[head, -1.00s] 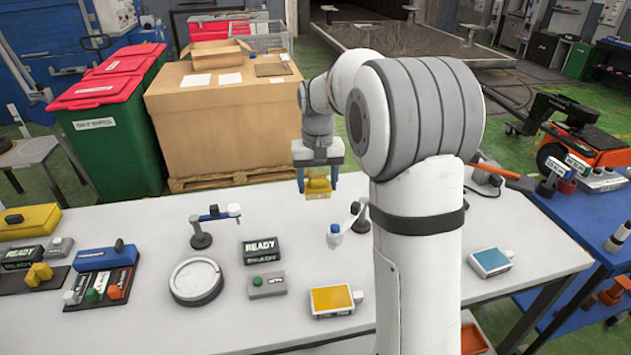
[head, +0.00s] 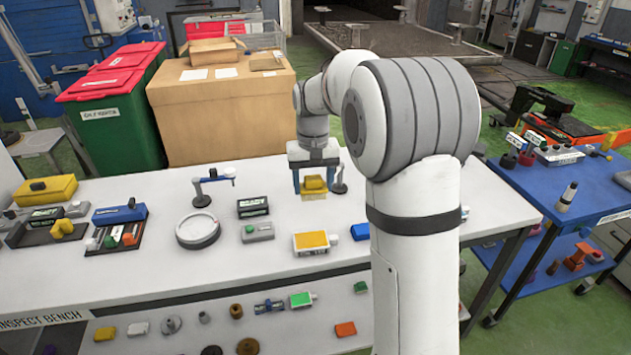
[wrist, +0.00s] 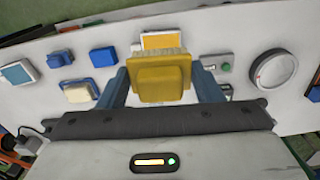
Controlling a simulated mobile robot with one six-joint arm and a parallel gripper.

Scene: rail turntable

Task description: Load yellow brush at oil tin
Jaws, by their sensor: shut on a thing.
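My gripper (head: 316,184) is shut on the yellow brush (head: 314,189), whose pale bristles point down in the head view. It is above the far part of the bench. The wrist view shows the yellow brush (wrist: 162,80) between my blue fingers. A flat yellow-topped tin (head: 311,241) with a white cap lies on the bench, nearer the camera than the brush. It also shows behind the brush in the wrist view (wrist: 160,41). A blue-topped tin (head: 361,231) is partly hidden by my arm. I cannot tell which tin holds oil.
The white bench (head: 130,268) holds a round dial (head: 198,231), a READY sign (head: 253,207), a blue stand (head: 203,192) and a rack (head: 117,230). A lower shelf holds small parts. A blue cart (head: 545,190) stands right. A large carton (head: 220,115) stands behind the bench.

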